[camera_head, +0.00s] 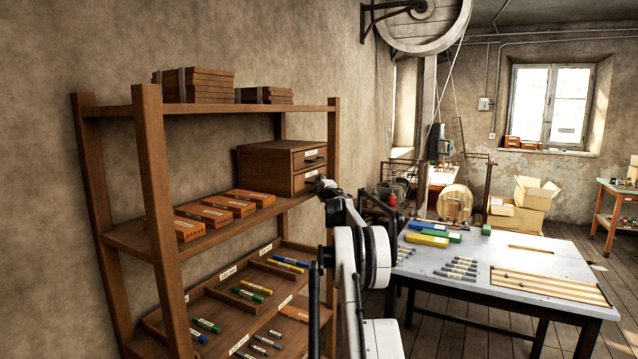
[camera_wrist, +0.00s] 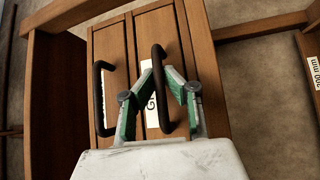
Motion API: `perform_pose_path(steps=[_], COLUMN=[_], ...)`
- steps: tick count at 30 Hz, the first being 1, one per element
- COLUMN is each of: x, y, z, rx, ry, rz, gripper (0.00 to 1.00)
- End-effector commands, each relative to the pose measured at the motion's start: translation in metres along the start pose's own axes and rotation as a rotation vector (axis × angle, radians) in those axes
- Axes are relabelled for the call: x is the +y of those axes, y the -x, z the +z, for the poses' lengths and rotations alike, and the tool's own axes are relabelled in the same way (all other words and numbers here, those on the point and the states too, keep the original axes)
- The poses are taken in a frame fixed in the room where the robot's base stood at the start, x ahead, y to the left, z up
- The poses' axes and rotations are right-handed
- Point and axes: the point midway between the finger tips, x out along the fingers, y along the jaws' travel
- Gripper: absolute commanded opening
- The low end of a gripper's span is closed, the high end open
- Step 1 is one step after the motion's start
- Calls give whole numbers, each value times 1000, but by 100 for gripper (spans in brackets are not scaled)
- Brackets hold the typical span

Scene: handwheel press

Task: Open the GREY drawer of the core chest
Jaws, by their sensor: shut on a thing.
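The core chest (camera_head: 265,166) is a brown wooden box with two stacked drawers on the middle shelf. In the wrist view its two drawer fronts lie side by side, each with a black bar handle. The drawer with the right-hand handle (camera_wrist: 164,118) carries a white label (camera_wrist: 151,112) starting with "G", the rest hidden by my gripper. My gripper (camera_wrist: 160,70) has its green-grey fingers shut on that handle. The other handle (camera_wrist: 100,100) is free, left of the fingers. In the head view my gripper (camera_head: 323,184) is at the lower drawer's front, which looks about flush with the chest.
The wooden shelf rack (camera_head: 156,190) holds orange boxes (camera_head: 228,204) beside the chest and trays of coloured cores below. Wooden slabs (camera_head: 200,86) lie on top. A grey-topped table (camera_head: 480,262) with cores and a rack stands right of my arm.

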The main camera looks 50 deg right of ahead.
Motion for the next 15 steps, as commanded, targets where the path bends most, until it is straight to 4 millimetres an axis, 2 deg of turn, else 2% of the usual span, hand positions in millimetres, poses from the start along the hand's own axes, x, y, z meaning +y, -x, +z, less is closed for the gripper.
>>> perform_pose_path(steps=[8, 15], x=[0, 4], y=[3, 26], z=[3, 27], rx=[0, -2], ry=[1, 2], rz=[0, 0], gripper=[0, 0])
